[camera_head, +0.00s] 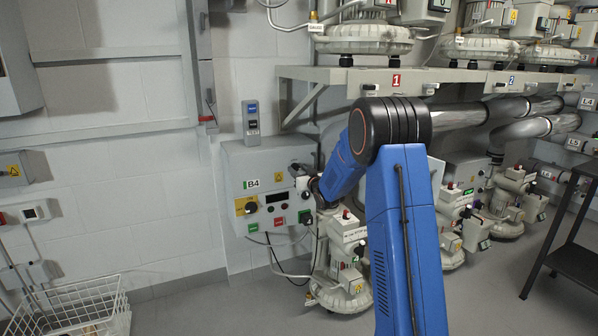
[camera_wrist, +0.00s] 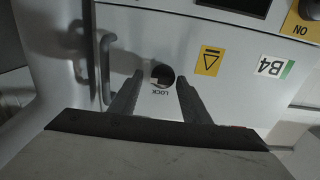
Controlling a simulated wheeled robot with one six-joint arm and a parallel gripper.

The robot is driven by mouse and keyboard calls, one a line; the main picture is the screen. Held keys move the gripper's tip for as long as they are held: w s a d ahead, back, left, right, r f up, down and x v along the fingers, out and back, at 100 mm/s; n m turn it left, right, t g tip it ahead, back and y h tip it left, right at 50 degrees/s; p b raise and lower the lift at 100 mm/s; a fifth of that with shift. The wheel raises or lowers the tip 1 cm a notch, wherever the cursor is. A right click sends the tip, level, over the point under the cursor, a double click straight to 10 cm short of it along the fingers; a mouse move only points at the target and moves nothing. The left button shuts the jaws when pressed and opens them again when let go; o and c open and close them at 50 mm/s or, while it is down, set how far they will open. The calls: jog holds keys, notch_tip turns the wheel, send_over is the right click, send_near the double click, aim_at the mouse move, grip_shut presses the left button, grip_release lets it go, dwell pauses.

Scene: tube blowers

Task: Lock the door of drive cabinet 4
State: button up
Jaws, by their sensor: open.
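The drive cabinet labelled B4 (camera_head: 235,165) is a light grey wall box in the head view. In the wrist view its door front (camera_wrist: 215,95) fills much of the picture, with the B4 label upside down at the right. A dark round lock (camera_wrist: 162,75) with the word LOCK beside it sits on the door. My gripper (camera_wrist: 159,77) is open, with one finger on each side of the lock in the picture. I cannot tell whether the fingers touch it. A metal handle (camera_wrist: 106,65) is left of the fingers. My arm hides part of the cabinet's right side in the head view.
A blower unit (camera_head: 345,265) stands on the floor below and right of the cabinet. A shelf (camera_head: 340,76) with more blowers is above. A wire basket (camera_head: 75,308) is at lower left, and a dark table (camera_head: 575,260) at right.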

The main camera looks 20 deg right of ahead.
jog(key=shift+c, duration=0.3)
jog(key=c, duration=0.8)
